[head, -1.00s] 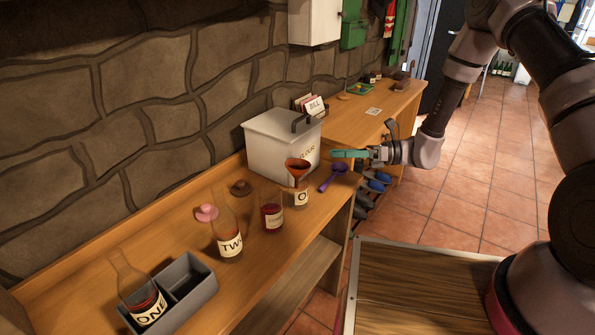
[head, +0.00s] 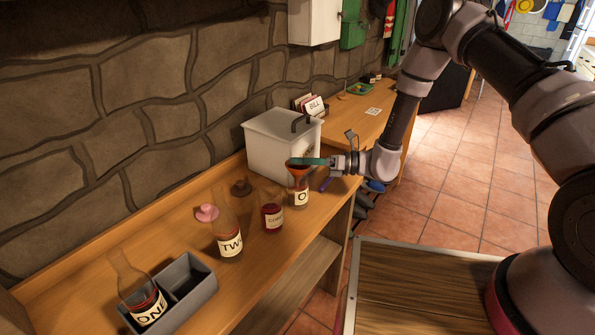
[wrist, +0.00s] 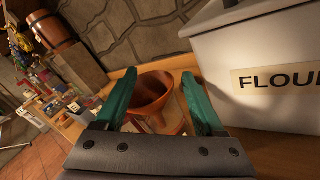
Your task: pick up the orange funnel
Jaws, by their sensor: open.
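The orange funnel (head: 298,171) sits upright in the mouth of a glass bottle (head: 300,196) with a label showing an "O", on the wooden bench. My gripper (head: 308,161) reaches in from the right at the height of the funnel's rim and partly covers it. In the wrist view the green fingers of my gripper (wrist: 160,92) are apart, with the funnel (wrist: 153,92) between and just beyond them. I cannot tell whether either finger touches it. The bottle below is mostly hidden in that view.
A white flour bin (head: 275,146) stands close behind the funnel. A grey divided tray (head: 190,288) holds another bottle at the front left.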

